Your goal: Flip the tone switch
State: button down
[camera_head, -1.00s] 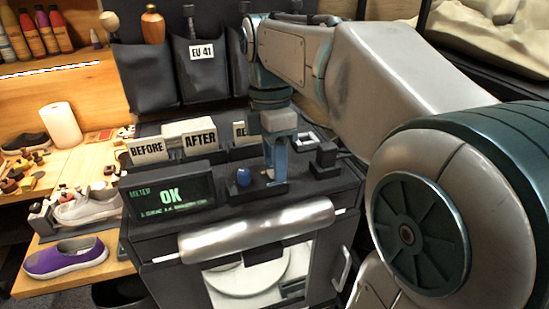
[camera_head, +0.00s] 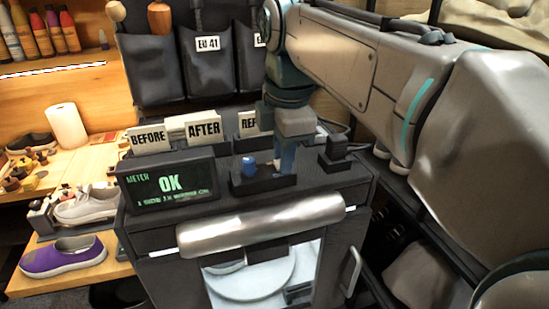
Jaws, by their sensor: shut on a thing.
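My gripper (camera_head: 285,157) points down at the right part of a low black base (camera_head: 262,186) on top of the dark cabinet. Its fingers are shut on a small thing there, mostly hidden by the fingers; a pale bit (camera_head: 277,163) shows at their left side. I cannot tell whether this is the tone switch or which way it is set. A blue knob (camera_head: 249,166) stands on the same base, just left of my fingers and apart from them. The meter (camera_head: 168,186) to the left shows a green "OK".
"BEFORE" (camera_head: 148,139) and "AFTER" (camera_head: 204,129) cards stand behind the meter. A black block (camera_head: 335,149) stands right of my gripper. A light grey roll (camera_head: 262,224) lies along the cabinet's front. Shoes, one purple (camera_head: 62,257), are on the wooden bench at left.

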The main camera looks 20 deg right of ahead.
dwell(0.4)
jog(key=c, duration=1.2)
grip_release()
jog(key=shift+c, duration=0.2)
jog(key=shift+r, duration=0.15)
notch_tip(320, 180, up, 13)
jog(key=s+p, duration=0.1)
jog(key=s, duration=0.1)
jog(key=shift+s+r, duration=0.2)
jog(key=shift+s, duration=0.05)
